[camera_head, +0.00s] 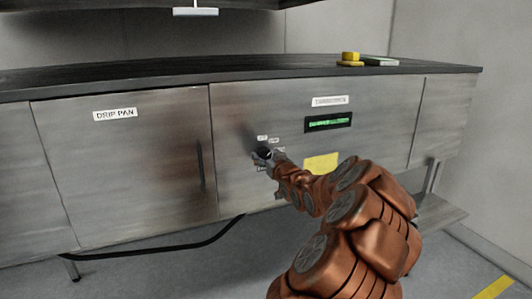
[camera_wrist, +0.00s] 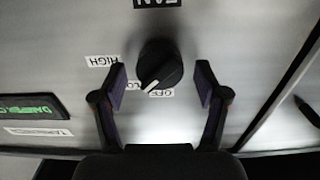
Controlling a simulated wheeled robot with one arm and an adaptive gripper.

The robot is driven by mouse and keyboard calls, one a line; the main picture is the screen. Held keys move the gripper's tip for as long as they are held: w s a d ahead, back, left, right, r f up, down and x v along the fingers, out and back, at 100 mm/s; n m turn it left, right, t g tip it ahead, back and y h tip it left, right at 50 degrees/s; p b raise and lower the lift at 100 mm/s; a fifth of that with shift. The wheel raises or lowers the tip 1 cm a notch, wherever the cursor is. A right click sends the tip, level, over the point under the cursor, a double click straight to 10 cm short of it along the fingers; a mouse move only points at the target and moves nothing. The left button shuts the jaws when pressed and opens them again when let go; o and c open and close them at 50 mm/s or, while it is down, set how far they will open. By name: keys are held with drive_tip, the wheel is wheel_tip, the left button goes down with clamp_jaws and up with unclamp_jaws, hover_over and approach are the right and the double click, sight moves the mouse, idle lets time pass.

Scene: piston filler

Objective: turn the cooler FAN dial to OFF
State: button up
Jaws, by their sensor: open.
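The FAN dial (camera_wrist: 160,62) is a round black knob on the steel panel, in the upper middle of the wrist view. Its white pointer mark aims down and slightly left in that view, between the partly hidden LO label (camera_wrist: 131,85) and the OFF label (camera_wrist: 160,93), nearer OFF. The HIGH label (camera_wrist: 101,61) is to its left, and the FAN label (camera_wrist: 156,2) is at the top edge. My gripper (camera_wrist: 161,82) is open, with one finger on each side of the dial and gaps visible. In the head view my gripper (camera_head: 268,158) largely covers the dial.
A green-lit display (camera_head: 328,122) and a yellow label (camera_head: 321,163) are on the panel to the right. The DRIP PAN door (camera_head: 130,160) with its dark vertical handle (camera_head: 200,165) is to the left. A yellow object (camera_head: 350,58) lies on the dark countertop (camera_head: 200,72).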

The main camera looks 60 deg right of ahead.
drive_tip(key=shift+w+d, duration=0.2)
drive_tip(key=shift+w, duration=0.1)
drive_tip(key=c, duration=1.2)
